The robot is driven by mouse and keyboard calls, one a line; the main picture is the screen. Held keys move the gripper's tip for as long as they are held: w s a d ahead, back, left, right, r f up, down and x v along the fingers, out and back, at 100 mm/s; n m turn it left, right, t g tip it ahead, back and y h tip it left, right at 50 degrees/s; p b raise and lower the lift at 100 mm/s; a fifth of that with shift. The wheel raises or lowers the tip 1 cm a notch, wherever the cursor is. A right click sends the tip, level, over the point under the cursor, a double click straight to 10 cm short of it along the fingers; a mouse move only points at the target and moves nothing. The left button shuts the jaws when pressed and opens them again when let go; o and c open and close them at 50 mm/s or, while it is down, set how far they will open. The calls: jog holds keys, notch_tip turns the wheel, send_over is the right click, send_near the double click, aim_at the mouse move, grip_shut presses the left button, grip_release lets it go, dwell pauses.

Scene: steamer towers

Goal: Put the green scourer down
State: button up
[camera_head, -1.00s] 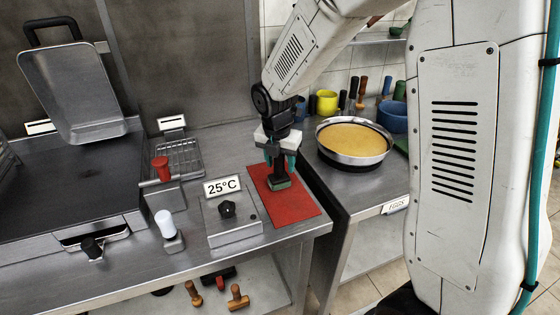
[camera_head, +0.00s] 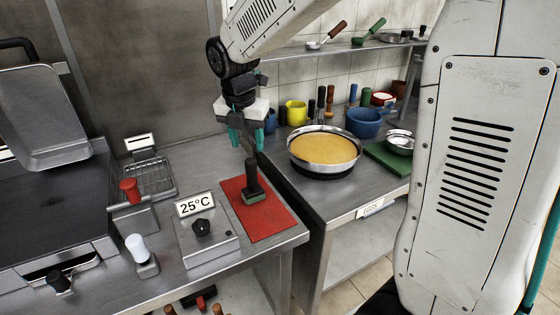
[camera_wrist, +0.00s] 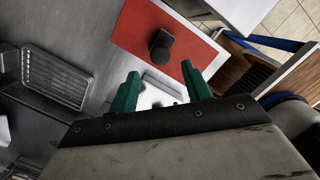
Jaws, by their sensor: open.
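The green scourer (camera_head: 256,195), a dark green block with an upright black handle, stands on the red mat (camera_head: 272,221). In the wrist view the scourer (camera_wrist: 160,52) is seen from above, its handle hiding much of the block, on the red mat (camera_wrist: 129,32). My gripper (camera_head: 243,138) is open and empty, above and behind the scourer, apart from it.
A control box with a 25°C sign (camera_head: 195,205) stands left of the mat. A wire rack (camera_head: 150,180) lies behind it. A pan with yellow filling (camera_head: 325,151) stands on the right-hand counter, with a yellow container (camera_head: 296,112) and blue bowl (camera_head: 364,122) behind.

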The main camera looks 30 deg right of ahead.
jog(key=s+d+r+m, duration=0.2)
jog(key=s+m, duration=1.1)
jog(key=s, duration=0.1)
jog(key=s+d+r+m+y, duration=0.1)
jog(key=s+d+r+m, duration=0.1)
jog(key=s+m, duration=1.2)
jog(key=shift+s, duration=0.6)
jog(key=shift+o, duration=0.4)
